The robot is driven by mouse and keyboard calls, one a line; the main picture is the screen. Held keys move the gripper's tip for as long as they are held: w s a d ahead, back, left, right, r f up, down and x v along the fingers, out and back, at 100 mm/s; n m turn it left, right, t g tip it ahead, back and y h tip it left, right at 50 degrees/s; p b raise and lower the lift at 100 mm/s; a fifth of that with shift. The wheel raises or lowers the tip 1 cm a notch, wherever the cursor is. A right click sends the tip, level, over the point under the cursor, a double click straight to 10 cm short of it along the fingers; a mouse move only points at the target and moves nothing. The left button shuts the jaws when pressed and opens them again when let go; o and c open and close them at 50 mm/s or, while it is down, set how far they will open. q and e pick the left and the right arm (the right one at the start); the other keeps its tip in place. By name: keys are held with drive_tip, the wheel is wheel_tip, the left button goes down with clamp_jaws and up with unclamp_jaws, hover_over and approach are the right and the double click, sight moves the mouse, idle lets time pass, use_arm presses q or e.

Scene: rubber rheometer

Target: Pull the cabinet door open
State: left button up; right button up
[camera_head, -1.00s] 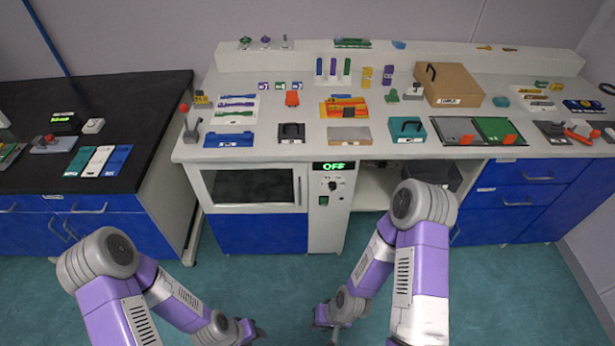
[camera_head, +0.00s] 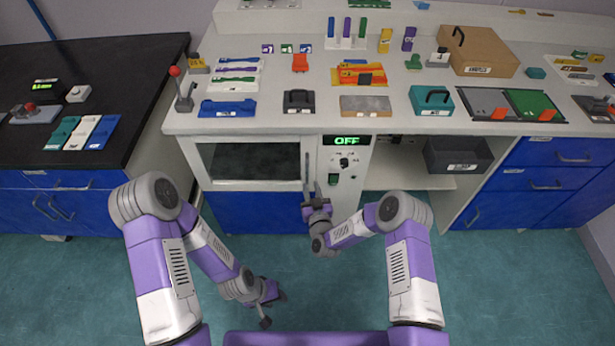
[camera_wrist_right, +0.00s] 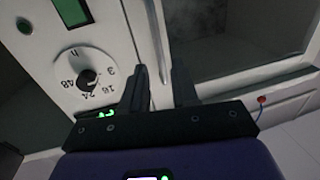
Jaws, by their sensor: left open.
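The cabinet door (camera_head: 255,187) has a white frame around a dark glass window and looks shut. Its slim upright handle (camera_head: 306,167) is at the door's right edge; it also shows in the right wrist view (camera_wrist_right: 157,35). My right gripper (camera_head: 313,190) is in front of the handle's lower part. In the right wrist view its two fingers (camera_wrist_right: 160,90) are apart, with the handle lined up between them; I cannot tell whether they touch it. My left gripper (camera_head: 272,305) is open and empty, low over the floor, well away from the door.
Right of the door is a control panel with a green OFF display (camera_head: 347,140) and a dial (camera_head: 344,162). An open shelf with a dark bin (camera_head: 458,167) lies further right. The countertop above holds several items. The floor before the door is clear.

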sight(308, 173)
drive_tip(key=w, duration=0.2)
drive_tip(key=w+a+b, duration=0.1)
drive_tip(key=w, duration=0.2)
drive_tip(key=w+b, duration=0.1)
drive_tip(key=w, duration=0.1)
drive_tip(key=shift+w+a+r, duration=0.1)
drive_tip(key=shift+w+a, duration=0.1)
drive_tip(key=shift+w, duration=0.05)
drive_tip(key=shift+c, duration=0.3)
clamp_jaws()
